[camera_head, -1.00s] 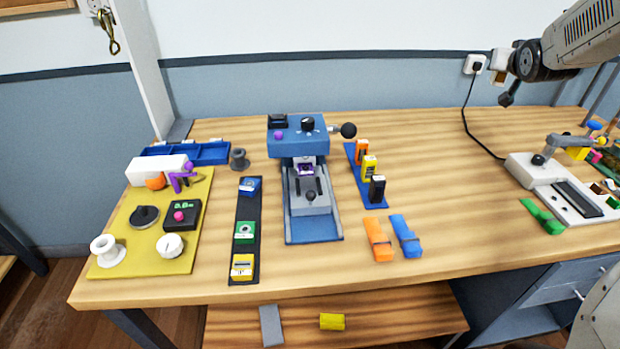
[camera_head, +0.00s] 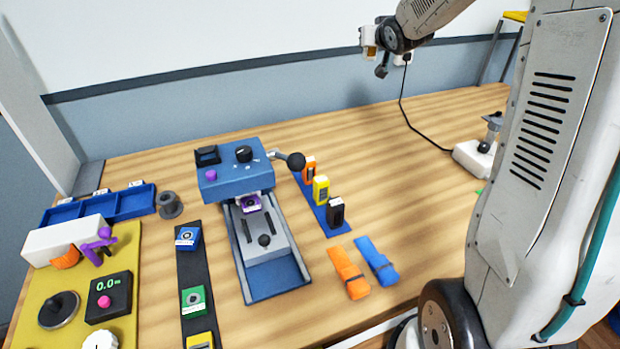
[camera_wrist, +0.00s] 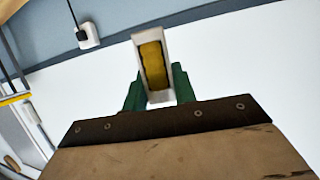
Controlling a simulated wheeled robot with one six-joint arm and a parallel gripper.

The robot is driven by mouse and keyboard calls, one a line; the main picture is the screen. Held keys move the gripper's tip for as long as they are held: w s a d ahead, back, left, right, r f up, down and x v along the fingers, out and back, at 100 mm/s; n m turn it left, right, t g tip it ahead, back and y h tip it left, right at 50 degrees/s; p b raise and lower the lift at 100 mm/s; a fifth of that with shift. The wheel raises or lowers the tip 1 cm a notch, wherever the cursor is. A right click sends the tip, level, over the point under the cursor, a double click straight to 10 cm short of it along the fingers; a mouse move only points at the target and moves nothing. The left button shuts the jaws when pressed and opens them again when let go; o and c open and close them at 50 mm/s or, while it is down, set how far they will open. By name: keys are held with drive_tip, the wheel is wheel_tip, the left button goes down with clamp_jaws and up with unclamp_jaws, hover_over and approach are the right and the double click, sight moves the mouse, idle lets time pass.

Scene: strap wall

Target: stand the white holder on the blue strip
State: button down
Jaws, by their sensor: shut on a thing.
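My gripper (camera_head: 372,44) is raised high above the back of the bench, at the upper middle of the head view. In the wrist view its green fingers (camera_wrist: 156,88) are shut on a white holder (camera_wrist: 137,62) with a yellow inside. The holder also shows small in the head view (camera_head: 367,35). The blue strip (camera_head: 335,231) lies on the bench, well below and left of my gripper. An orange holder (camera_head: 309,166), a yellow holder (camera_head: 321,189) and a black holder (camera_head: 336,212) stand on it in a row.
A blue press-like machine (camera_head: 235,182) with a black-knobbed lever (camera_head: 295,160) stands just left of the strip. Orange (camera_head: 349,272) and blue (camera_head: 377,260) pieces lie in front of it. A black cord (camera_head: 403,110) hangs behind.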

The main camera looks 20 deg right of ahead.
drive_tip(key=w+a+f+n+g+y, duration=0.1)
drive_tip(key=a+f+n+y, duration=0.35)
drive_tip(key=a, duration=0.35)
drive_tip(key=a+f+n+g+y, duration=0.1)
drive_tip(key=a+f+n+y, duration=0.2)
drive_tip(key=a+n+y, duration=0.3)
drive_tip(key=s+a+f+n+g+y, duration=0.1)
drive_tip(key=s+a+f+g+y, duration=0.1)
drive_tip(key=s+a+f, duration=0.1)
drive_tip(key=s+a+f+n+g+y, duration=0.1)
drive_tip(key=s+a+f+n+g, duration=0.1)
drive_tip(key=f, duration=0.3)
drive_tip(key=s+a+f+n+g+y, duration=0.2)
drive_tip(key=s+a+f, duration=0.1)
drive_tip(key=a+f, duration=0.1)
drive_tip(key=shift+s+a+f+n+y, duration=0.15)
drive_tip(key=shift+s+a+n+y, duration=0.15)
drive_tip(key=shift+a, duration=0.25)
drive_tip(key=shift+f, duration=2.1)
drive_tip(key=shift+f, duration=0.15)
drive_tip(key=c, duration=1.2)
unclamp_jaws()
drive_tip(key=shift+c, duration=0.2)
drive_tip(key=shift+o, duration=0.6)
